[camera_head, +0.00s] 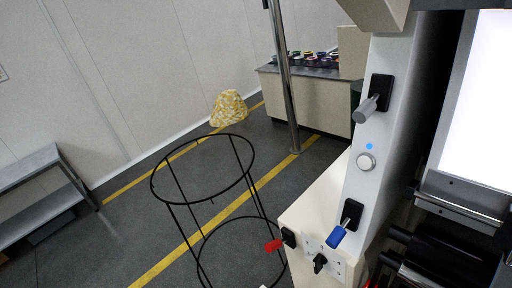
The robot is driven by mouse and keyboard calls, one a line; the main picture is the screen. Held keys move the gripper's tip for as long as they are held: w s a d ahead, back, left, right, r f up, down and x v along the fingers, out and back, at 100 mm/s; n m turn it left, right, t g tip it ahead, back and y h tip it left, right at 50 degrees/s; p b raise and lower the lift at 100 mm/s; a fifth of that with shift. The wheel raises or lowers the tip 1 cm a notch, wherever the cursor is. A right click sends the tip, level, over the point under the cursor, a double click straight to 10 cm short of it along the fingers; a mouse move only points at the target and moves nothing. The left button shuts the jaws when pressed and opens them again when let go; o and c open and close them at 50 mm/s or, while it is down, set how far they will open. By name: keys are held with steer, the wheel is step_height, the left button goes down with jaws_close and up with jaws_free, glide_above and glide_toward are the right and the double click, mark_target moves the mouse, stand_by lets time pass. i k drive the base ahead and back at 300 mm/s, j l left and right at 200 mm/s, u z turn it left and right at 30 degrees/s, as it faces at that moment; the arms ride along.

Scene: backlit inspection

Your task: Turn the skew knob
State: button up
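A small black knob (320,262) sits on the white front box of the machine, on a plate with small blue marks around it. No readable label shows, so I cannot tell for sure that it is the skew knob. Nearby are a red-handled lever (274,245) on a black mount to its left and a blue-handled lever (337,236) on the grey upright to its upper right. A grey-handled lever (368,108) and a round white button (366,161) are higher on the same upright. My gripper does not show in this view.
A black wire hoop stand (202,168) stands on the floor left of the machine. A metal pole (284,80) rises behind it, near a counter (312,107). Dark rollers (440,262) and a bright panel (478,110) are at right. A grey shelf (40,190) is far left.

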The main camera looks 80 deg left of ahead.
mark_target(319, 260)
steer(key=l+u, duration=0.1)
steer(key=u, duration=1.75)
steer(key=i+l, duration=0.05)
steer(key=l, duration=0.05)
